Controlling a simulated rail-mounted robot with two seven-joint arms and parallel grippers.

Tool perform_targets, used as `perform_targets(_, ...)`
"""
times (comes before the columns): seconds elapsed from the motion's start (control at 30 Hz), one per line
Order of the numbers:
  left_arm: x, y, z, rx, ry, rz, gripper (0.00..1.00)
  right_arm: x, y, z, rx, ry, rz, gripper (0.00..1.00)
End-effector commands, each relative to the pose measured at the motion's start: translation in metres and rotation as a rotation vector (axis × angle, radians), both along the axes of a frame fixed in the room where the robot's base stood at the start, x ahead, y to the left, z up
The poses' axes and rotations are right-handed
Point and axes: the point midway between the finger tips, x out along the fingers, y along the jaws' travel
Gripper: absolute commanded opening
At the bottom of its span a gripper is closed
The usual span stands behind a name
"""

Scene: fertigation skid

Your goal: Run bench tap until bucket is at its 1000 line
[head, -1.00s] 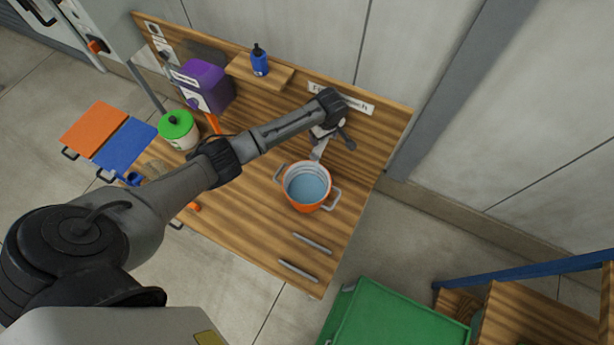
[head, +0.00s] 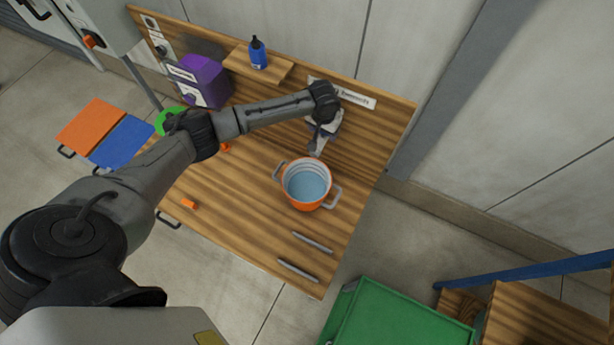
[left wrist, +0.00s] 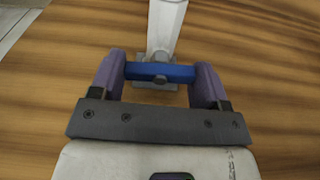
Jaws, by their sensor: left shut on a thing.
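An orange bucket (head: 325,200) with two grey handles stands upright on the wooden bench. It holds pale blue water, and graduation rings show on its inner wall above the water. Their numbers are too small to read. The grey bench tap (head: 317,145) is behind the bucket, its spout towards the bucket's back rim. I cannot make out a stream. My left gripper (head: 326,122) is at the tap. In the left wrist view, its purple fingers (left wrist: 160,82) are shut on the tap's blue handle bar (left wrist: 178,73). My right gripper is out of view.
Two grey rods (head: 312,243) lie at the bench's front right. A purple container (head: 207,80) and a partly hidden green lid (head: 166,119) are left. A blue bottle (head: 258,54) stands on a shelf. A green bin (head: 400,318) is on the floor.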

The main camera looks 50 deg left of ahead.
Motion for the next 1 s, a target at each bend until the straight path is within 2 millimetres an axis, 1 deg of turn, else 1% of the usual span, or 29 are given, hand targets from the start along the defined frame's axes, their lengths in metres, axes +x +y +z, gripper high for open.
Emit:
perform_targets(0.03, -0.0013, 0.0006, 0.0037, 0.000, 0.005, -0.023, 0.47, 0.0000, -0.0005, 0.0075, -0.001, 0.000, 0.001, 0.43)
perform_targets(0.1, -0.0010, 0.0001, 0.0030, -0.001, 0.005, -0.054, 0.46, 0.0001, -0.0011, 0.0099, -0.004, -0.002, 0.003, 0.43)
perform_targets(0.47, -0.0005, -0.0006, 0.0016, -0.002, 0.003, -0.076, 0.47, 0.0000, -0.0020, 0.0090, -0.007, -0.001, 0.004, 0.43)
perform_targets(0.5, -0.0003, -0.0006, 0.0016, -0.001, 0.002, -0.076, 0.72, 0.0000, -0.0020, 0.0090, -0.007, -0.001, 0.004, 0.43)
perform_targets(0.7, -0.0002, -0.0006, 0.0013, -0.001, 0.002, -0.075, 0.91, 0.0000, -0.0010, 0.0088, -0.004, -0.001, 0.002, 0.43)
perform_targets(0.8, -0.0002, -0.0007, 0.0011, -0.001, 0.001, -0.074, 0.99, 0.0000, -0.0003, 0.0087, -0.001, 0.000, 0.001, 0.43)
perform_targets(1.0, -0.0001, -0.0008, 0.0012, -0.001, 0.001, -0.074, 0.99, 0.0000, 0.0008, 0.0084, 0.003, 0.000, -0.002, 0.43)
